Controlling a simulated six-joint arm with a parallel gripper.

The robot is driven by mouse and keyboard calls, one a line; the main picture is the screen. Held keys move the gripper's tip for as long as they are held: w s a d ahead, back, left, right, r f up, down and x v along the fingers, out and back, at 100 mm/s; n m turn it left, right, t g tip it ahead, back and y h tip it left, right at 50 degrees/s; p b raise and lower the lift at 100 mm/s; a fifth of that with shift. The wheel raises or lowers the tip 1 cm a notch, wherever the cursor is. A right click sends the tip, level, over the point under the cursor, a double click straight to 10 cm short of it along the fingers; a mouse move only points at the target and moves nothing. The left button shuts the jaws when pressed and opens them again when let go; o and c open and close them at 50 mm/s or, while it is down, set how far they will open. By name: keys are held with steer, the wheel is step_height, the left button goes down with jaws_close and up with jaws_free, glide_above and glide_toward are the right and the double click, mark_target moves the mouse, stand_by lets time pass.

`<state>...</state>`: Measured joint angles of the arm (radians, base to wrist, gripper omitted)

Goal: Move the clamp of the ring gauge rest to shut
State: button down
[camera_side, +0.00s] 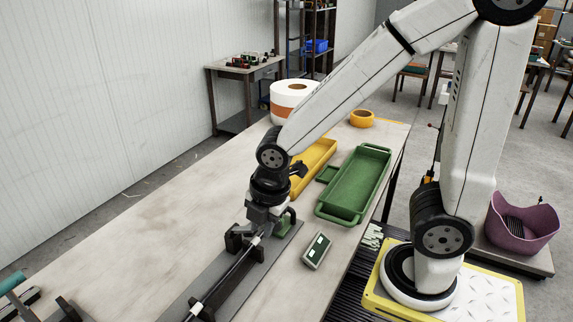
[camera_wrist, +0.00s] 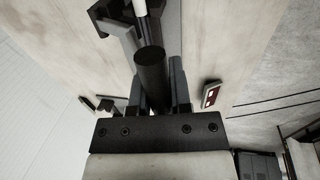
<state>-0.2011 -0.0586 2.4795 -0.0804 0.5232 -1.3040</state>
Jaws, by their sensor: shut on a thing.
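My gripper (camera_side: 262,222) points down over the dark rail at the middle of the bench. In the wrist view its two grey fingers (camera_wrist: 160,92) are closed about a dark cylinder (camera_wrist: 152,68), which looks like the handle of the clamp. A dark bracket (camera_side: 235,241), apparently part of the ring gauge rest, stands just below and left of the gripper, and a green part (camera_side: 287,218) shows right beside it. The gripper hides much of the rest and clamp, so the clamp's angle cannot be told. A dark rod with light bands (camera_side: 228,275) runs along the rail towards the front.
A green tray (camera_side: 319,212) and a yellow tray (camera_side: 331,150) lie behind and right of the gripper. A small device with a screen (camera_side: 317,250) lies right of the rail. The bench's left side is mostly clear.

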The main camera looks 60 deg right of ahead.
steer(key=shift+s+f, duration=0.5)
steer(key=shift+f, duration=0.3)
steer(key=shift+w+r, duration=0.15)
steer(key=shift+w, duration=0.05)
stand_by(0.6)
steer(key=c, duration=0.8)
jaws_free()
steer(key=shift+o, duration=1.3)
steer(key=shift+s, duration=0.1)
steer(key=v, duration=0.7)
steer(key=shift+r, duration=0.35)
